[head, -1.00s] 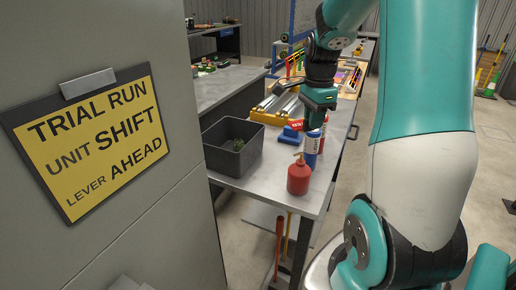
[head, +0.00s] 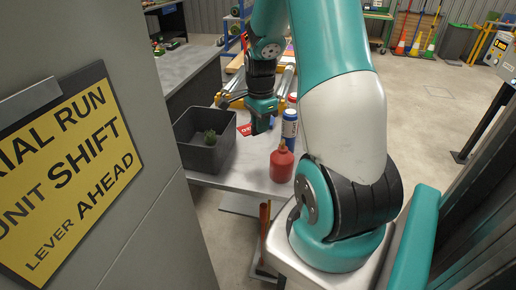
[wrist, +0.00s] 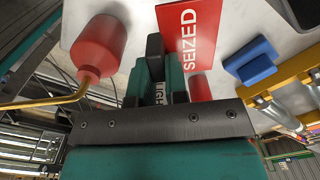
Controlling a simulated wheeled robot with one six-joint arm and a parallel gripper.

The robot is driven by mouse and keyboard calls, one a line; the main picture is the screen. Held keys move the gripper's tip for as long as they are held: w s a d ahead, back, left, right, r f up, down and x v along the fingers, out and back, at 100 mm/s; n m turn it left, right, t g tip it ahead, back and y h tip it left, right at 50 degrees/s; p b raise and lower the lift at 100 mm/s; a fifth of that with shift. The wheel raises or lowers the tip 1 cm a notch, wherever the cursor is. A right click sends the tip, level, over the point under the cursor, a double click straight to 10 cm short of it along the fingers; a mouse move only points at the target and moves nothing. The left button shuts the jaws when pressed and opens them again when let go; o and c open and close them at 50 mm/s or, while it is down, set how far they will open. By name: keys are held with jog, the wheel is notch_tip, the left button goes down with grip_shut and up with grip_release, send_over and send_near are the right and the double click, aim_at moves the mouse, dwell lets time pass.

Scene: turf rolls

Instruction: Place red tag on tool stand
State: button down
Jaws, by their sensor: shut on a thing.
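The red tag (head: 244,129), a flat card, shows partly beside my gripper (head: 262,125) over the workbench. In the wrist view the red tag (wrist: 190,30) reads "SEIZED" in white. My gripper (wrist: 160,70) is shut on the tag near its edge; the exact contact is partly hidden. Several long-handled tools with coloured bases (head: 415,40) stand far off at the back right; I cannot tell whether this is the tool stand.
A dark bin (head: 205,145) with a small green plant, a red bottle (head: 282,163) and a blue can (head: 289,128) are on the bench. A grey cabinet with a yellow sign (head: 65,165) blocks the left. Open floor (head: 425,100) lies to the right.

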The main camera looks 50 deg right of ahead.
aim_at(260, 159)
notch_tip(260, 159, down, 10)
jog(key=shift+p, duration=0.4)
jog(key=shift+f, duration=0.2)
jog(key=c, duration=1.1)
grip_release()
jog(key=shift+r, duration=0.15)
notch_tip(260, 159, up, 12)
jog(key=shift+r+b, duration=0.1)
jog(key=shift+b, duration=0.75)
